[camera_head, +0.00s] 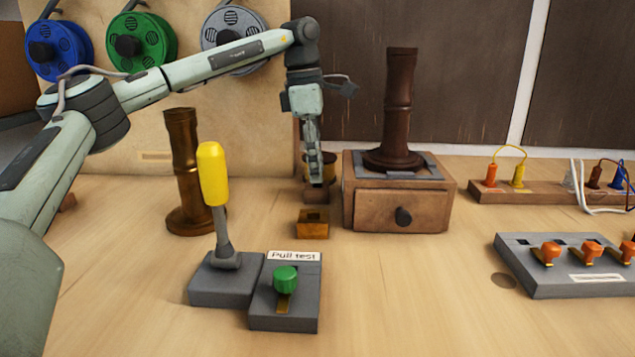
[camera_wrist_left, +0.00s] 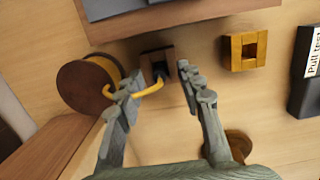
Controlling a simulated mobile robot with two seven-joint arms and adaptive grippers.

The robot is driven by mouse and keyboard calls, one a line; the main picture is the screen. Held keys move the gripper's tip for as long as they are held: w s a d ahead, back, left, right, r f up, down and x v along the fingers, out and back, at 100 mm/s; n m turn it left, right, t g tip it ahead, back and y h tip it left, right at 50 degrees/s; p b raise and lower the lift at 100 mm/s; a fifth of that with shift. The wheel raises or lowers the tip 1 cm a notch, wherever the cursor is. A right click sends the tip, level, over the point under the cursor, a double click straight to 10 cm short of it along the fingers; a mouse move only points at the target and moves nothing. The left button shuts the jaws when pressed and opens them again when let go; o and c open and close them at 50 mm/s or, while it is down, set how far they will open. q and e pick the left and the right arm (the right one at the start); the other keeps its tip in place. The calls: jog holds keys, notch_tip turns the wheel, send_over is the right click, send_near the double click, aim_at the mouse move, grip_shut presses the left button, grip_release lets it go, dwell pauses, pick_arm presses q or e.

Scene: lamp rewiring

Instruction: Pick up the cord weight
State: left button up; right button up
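No part is labelled as the cord weight, so I cannot tell which it is. A brass square block with a hole (camera_head: 312,230) lies in front of my left gripper (camera_head: 316,180); it also shows in the left wrist view (camera_wrist_left: 243,51). A dark square block with a hole (camera_wrist_left: 157,58) lies just beyond the fingertips there. A round brown piece with a yellow loop (camera_wrist_left: 84,88) stands left of them, its loop reaching the left finger. My left gripper (camera_wrist_left: 160,76) is open, pointing down, with nothing clearly held. My right gripper is out of view.
A wooden drawer box (camera_head: 400,205) carrying a dark turned column (camera_head: 400,110) stands close right of the gripper. A brass column (camera_head: 184,180) stands left. The pull test unit (camera_head: 290,310) and a yellow-handled lever (camera_head: 213,175) are in front. A grey switch panel (camera_head: 565,285) lies right.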

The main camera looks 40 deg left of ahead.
pick_arm(q)
jog(key=shift+f, duration=0.25)
jog(key=shift+c, duration=0.8)
grip_shut()
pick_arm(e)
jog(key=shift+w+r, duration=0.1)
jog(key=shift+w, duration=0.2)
pick_arm(q)
jog(key=shift+r, duration=0.15)
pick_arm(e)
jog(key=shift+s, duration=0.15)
